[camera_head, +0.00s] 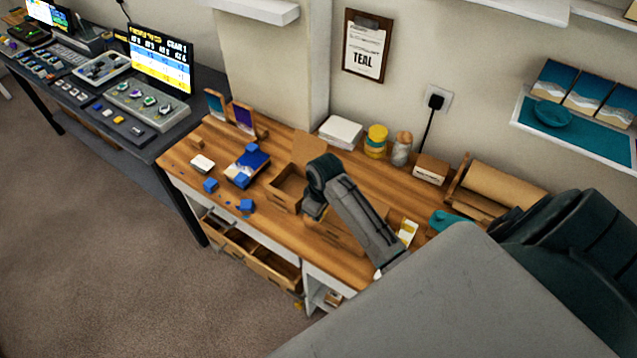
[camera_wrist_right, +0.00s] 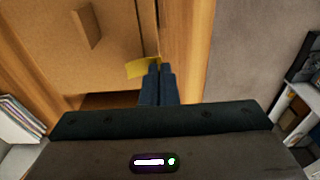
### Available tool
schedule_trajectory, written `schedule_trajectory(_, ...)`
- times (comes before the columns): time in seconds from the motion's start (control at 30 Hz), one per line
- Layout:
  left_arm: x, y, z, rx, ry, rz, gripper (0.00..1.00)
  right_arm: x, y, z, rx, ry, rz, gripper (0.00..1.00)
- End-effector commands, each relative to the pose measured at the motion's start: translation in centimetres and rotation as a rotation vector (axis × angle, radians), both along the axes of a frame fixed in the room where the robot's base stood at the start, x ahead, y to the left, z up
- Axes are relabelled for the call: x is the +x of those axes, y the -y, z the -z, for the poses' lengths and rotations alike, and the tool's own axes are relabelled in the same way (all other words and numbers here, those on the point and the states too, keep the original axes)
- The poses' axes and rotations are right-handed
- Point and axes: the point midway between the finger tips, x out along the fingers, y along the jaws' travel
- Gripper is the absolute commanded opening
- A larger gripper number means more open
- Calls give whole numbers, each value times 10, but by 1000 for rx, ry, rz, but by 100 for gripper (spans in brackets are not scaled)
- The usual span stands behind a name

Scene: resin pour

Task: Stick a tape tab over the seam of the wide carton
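The wide carton (camera_head: 336,234) is a brown cardboard box on the wooden table, partly hidden by my right arm in the head view. In the right wrist view its cardboard surface (camera_wrist_right: 60,50) fills the upper left, and a thin dark line runs down it towards my fingertips. My right gripper (camera_wrist_right: 157,70) is over the carton's table-front side, its dark fingers shut on a yellow tape tab (camera_wrist_right: 140,68). The tab sticks out to the left over the cardboard; I cannot tell whether it touches. My left gripper is not in view.
A smaller open carton (camera_head: 288,188) stands left of my right arm. A yellow-and-white item (camera_head: 407,232) stands right of it. Blue blocks (camera_head: 211,185), a white stack (camera_head: 341,131) and jars (camera_head: 376,141) are on the table. A drawer (camera_head: 268,262) below is open.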

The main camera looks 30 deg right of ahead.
Motion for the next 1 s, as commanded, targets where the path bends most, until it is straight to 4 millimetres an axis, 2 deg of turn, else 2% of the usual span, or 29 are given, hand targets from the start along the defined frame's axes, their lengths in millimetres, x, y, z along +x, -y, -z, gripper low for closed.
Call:
schedule_trajectory(0.07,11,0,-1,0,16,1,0,0,0,4,0,-1,0,0)
schedule_trajectory(0.17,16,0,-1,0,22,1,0,0,0,5,0,0,0,0)
schedule_trajectory(0.5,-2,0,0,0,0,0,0,0,0,6,-1,0,0,0)
schedule_trajectory(1.0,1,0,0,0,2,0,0,-1,1,11,-1,0,0,0)
